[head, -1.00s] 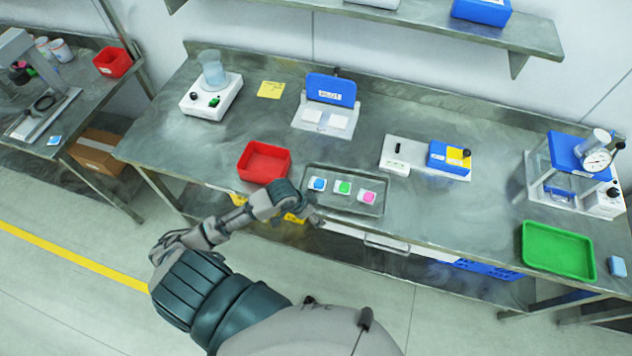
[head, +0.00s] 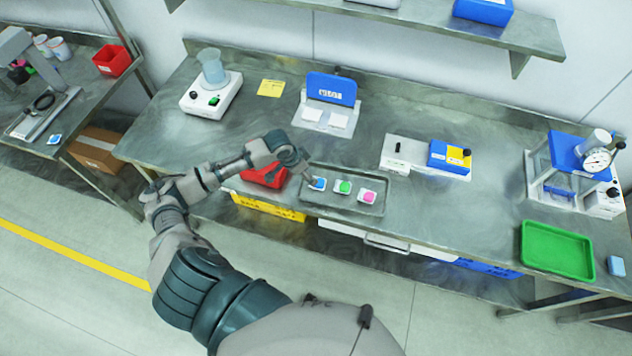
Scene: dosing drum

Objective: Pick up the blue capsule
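The blue capsule (head: 318,184) sits at the left end of a shallow metal tray (head: 358,205), in a row with a green capsule (head: 343,187) and a pink capsule (head: 367,197). My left gripper (head: 307,170) is above the tray's left end, just up and left of the blue capsule. Its fingers are too small to show whether they are open or shut, and I cannot tell whether they touch the capsule. My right gripper is not in view.
A red bin (head: 264,176) lies partly behind my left arm. A blue-lidded device (head: 331,90) stands behind the tray, and a white and blue device (head: 450,157) to its right. A green tray (head: 556,250) is at the far right.

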